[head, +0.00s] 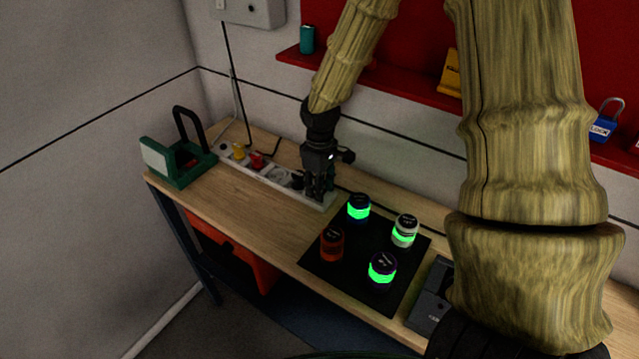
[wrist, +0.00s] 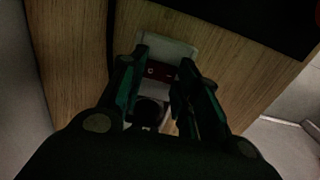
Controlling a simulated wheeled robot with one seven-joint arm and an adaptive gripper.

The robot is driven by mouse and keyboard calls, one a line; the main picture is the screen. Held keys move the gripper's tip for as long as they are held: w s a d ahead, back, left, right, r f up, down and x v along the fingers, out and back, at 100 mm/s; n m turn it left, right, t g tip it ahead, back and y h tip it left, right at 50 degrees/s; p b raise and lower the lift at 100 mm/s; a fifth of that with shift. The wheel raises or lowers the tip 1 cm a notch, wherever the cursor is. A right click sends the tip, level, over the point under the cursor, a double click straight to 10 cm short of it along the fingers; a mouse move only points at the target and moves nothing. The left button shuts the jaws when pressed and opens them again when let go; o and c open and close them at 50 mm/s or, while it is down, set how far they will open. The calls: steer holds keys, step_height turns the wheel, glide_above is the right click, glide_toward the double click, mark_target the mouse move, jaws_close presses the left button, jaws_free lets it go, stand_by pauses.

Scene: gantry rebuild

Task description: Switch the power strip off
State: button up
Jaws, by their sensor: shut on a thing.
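The white power strip (head: 263,173) lies along the back of the wooden bench, with a yellow and a red plug in its left part. My gripper (head: 318,192) points down at its right end. In the wrist view, the strip's white end (wrist: 168,45) shows past my fingertips. The red rocker switch (wrist: 160,72) with pale marks sits between the two fingers of my gripper (wrist: 163,68). The fingers are shut on the power strip, one on each side of the switch. The lower part of the switch and whether it is lit are hard to make out.
A black mat (head: 340,275) with several canisters, some with glowing green bands, lies right of the strip. A green device with a black handle (head: 180,155) stands at the left end. A red shelf (head: 400,88) runs along the wall above.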

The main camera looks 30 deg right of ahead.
steer(key=o, duration=1)
steer(key=shift+r, duration=6)
